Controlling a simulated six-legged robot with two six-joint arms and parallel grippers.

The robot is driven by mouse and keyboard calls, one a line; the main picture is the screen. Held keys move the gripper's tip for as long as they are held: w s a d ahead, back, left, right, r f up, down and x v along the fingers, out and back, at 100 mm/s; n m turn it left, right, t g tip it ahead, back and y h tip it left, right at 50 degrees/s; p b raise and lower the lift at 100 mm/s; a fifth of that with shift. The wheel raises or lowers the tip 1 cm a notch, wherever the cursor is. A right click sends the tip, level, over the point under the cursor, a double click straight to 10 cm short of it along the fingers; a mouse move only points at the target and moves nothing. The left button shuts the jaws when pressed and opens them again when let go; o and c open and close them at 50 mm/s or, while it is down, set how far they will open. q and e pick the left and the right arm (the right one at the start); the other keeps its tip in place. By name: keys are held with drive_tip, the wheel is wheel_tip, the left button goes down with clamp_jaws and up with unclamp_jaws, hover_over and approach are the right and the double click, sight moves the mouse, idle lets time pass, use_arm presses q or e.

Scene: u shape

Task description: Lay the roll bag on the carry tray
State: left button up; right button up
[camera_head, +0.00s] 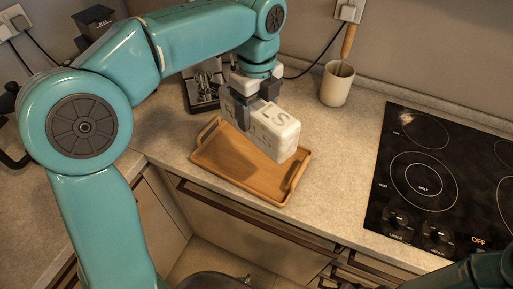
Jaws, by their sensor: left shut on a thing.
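The roll bag (284,142) is a white block-like bag with grey lettering. My left gripper (258,100) is shut on it and holds it over the carry tray (232,171). The carry tray is a brown wooden rectangle with raised handles at its two short ends, lying on the counter near its front edge. The bag covers the tray's back right part, and I cannot tell whether it touches the tray. My right arm shows only as a dark teal piece at the bottom right; its gripper is out of view.
A black cooktop (420,183) lies to the right of the tray, with bare counter (342,150) between. A cream crock (337,84) with a wooden-handled utensil stands behind. A dark metal appliance (201,90) stands behind the tray. Wall sockets with cords are at the back.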

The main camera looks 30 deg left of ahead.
use_arm(q)
wheel_tip(320, 180, down, 14)
drive_tip(key=shift+f, duration=0.25)
drive_tip(key=shift+f+b, duration=0.2)
drive_tip(key=shift+b, duration=0.15)
drive_tip(key=o, duration=1.3)
